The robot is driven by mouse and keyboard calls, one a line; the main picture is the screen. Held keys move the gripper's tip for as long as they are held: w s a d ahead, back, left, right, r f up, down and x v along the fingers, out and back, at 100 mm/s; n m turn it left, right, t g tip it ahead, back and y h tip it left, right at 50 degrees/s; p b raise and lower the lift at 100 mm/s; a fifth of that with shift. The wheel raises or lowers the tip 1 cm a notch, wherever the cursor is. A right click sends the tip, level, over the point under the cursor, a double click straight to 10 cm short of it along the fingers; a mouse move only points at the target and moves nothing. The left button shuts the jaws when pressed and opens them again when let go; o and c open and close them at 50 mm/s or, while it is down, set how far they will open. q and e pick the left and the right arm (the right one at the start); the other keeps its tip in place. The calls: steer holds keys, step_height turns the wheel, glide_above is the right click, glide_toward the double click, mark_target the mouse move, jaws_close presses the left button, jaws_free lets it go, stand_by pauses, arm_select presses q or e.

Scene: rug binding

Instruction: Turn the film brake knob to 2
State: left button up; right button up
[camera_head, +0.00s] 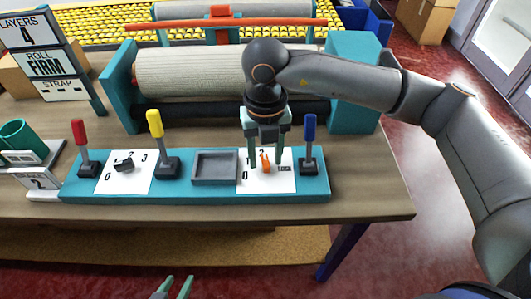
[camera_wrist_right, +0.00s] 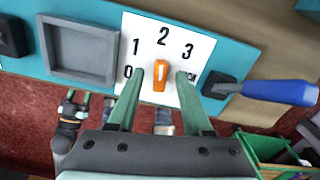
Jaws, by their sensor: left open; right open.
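An orange knob (camera_head: 265,164) sits on a white dial plate at the right of the teal panel (camera_head: 215,193). In the right wrist view the knob (camera_wrist_right: 161,76) lies roughly in line with the 2, with 1 and 3 to either side; which end points is unclear. My right gripper (camera_head: 266,158) is open above the plate, one finger on each side of the knob; gaps show between fingers (camera_wrist_right: 160,72) and knob. A second dial with a black knob (camera_head: 124,164) sits at the panel's left. My left gripper (camera_head: 172,287) is open and empty at the bottom edge.
Red (camera_head: 79,133), yellow (camera_head: 155,124) and blue (camera_head: 310,127) levers stand on the panel. A grey tray (camera_head: 215,167) lies between the dials. A wrapped roll (camera_head: 190,74) is behind. A sign stand (camera_head: 52,62) and green cup (camera_head: 22,134) stand left.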

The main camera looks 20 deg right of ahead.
mark_target(266, 160)
step_height(266, 160, up, 13)
steer(key=shift+f+p, duration=0.2)
steer(key=shift+p, duration=0.2)
stand_by(0.4)
